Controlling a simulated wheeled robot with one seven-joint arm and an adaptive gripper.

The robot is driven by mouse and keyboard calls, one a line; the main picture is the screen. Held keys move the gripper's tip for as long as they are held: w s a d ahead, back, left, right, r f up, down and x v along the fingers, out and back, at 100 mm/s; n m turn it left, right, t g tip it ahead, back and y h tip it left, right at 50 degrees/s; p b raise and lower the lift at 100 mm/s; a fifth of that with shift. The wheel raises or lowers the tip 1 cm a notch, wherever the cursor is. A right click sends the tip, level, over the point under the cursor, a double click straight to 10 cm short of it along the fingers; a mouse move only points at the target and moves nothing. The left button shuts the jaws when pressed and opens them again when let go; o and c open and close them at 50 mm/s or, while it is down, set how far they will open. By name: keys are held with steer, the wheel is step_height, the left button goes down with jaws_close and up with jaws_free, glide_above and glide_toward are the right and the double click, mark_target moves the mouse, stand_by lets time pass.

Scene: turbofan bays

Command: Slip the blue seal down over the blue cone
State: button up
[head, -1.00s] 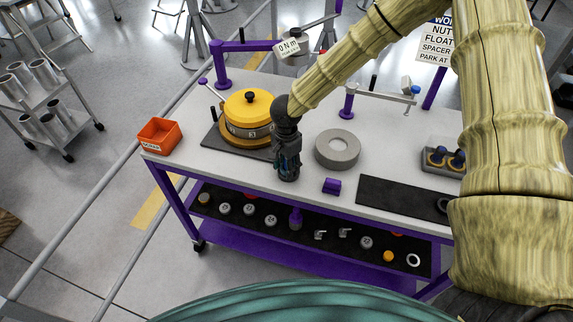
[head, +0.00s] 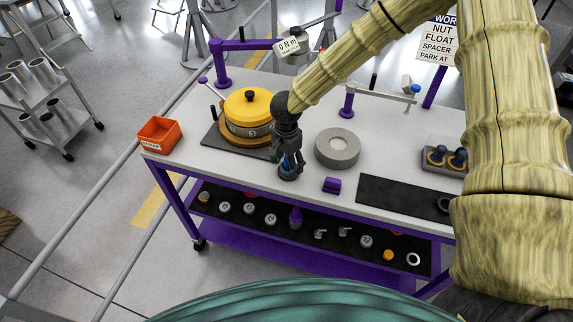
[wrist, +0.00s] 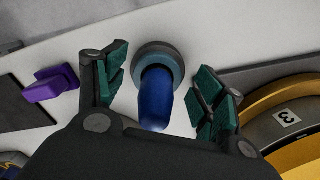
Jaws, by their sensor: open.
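The blue cone (wrist: 156,102) stands on the bench and points up between my fingers in the wrist view. A dull teal-blue ring (wrist: 159,56), which looks like the blue seal, lies around the cone's lower end on a grey round foot (wrist: 140,68). I cannot tell whether it is fully seated. My gripper (wrist: 160,92) is open, with its green-padded fingers apart on either side of the cone and clear of the ring. In the head view my gripper (head: 288,163) is over the foot and hides most of the cone.
A yellow-topped round assembly (head: 247,108) stands close to the left of my gripper. A grey ring block (head: 337,148) and a purple block (head: 332,185) are to the right. An orange bin (head: 160,135) is at the left end. A grey holder (head: 440,168) and dark mat (head: 395,199) are farther right.

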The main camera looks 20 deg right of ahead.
step_height(320, 180, up, 11)
steer(key=shift+f, duration=0.1)
stand_by(0.3)
steer(key=shift+s, duration=0.1)
stand_by(0.6)
